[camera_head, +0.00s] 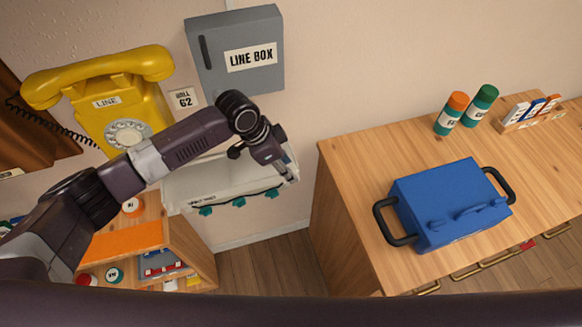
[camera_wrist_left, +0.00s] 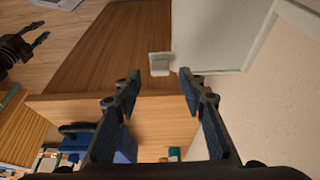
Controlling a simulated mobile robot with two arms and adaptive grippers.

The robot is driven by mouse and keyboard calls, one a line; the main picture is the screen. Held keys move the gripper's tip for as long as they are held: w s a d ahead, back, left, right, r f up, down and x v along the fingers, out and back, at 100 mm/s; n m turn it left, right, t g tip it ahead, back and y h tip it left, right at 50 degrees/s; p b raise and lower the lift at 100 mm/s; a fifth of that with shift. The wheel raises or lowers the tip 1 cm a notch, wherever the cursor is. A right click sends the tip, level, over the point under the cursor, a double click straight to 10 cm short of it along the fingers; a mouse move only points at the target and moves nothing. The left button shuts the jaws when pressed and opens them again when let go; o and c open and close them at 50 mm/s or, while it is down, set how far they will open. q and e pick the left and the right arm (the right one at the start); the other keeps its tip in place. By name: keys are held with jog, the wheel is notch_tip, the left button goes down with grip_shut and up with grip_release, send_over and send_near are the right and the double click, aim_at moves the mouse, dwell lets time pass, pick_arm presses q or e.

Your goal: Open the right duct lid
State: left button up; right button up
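A white duct (camera_head: 232,180) with several teal clips along its lower edge is on the wall below the grey line box. My left arm crosses in front of it, hiding part of it, so I cannot tell how its lid stands. My left gripper (camera_head: 284,170) is at the duct's right end. In the left wrist view my left gripper (camera_wrist_left: 160,80) is open with nothing between its fingers. A white panel (camera_wrist_left: 215,35) with a small white tab (camera_wrist_left: 160,64) lies just beyond the fingertips. My right gripper (camera_wrist_left: 38,44) appears at the wrist view's left edge, seemingly open.
A yellow dial phone (camera_head: 118,100) and the grey line box (camera_head: 235,55) hang on the wall. A wooden cabinet (camera_head: 350,165) at right bears a blue case (camera_head: 450,200), two bottles and a card rack. A low shelf (camera_head: 205,255) stands at left.

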pick_arm(q)
jog(key=shift+x, duration=1.3)
grip_shut()
